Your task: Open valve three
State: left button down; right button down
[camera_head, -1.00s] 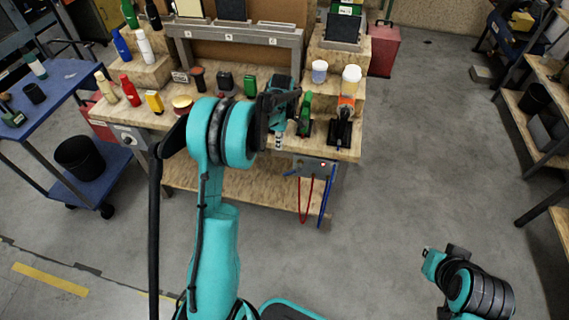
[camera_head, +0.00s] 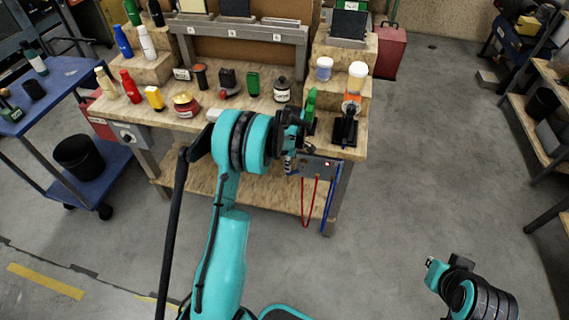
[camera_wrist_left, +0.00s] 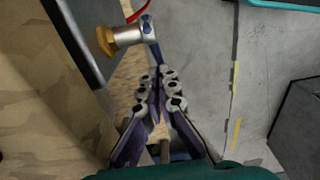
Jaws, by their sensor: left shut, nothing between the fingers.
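A grey panel (camera_head: 318,166) is on the bench's front edge, with a red line and a blue line hanging below it. In the left wrist view a valve (camera_wrist_left: 128,36) shows close up, with a brass end, a metal body and a blue part that looks like a lever or line. No number on it is readable. My left gripper (camera_wrist_left: 168,74) is shut and empty, its tips just below the blue part; contact cannot be told. In the head view my left gripper (camera_head: 289,163) is beside the panel's left end, partly behind my arm. My right gripper (camera_head: 434,270) is low at the right, far from the bench.
The wooden bench (camera_head: 225,180) carries bottles, jars and tools, including a green-handled tool (camera_head: 310,104) and a black stand (camera_head: 346,127). A blue cart (camera_head: 90,184) stands left, shelves (camera_head: 530,113) stand right.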

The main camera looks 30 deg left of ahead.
dwell(0.3)
pick_arm(q)
jog(key=shift+f+h+b, duration=0.3)
jog(key=shift+f+h, duration=0.1)
jog(key=shift+h, duration=0.3)
jog(key=shift+d+f, duration=0.1)
jog(key=shift+f, duration=0.15)
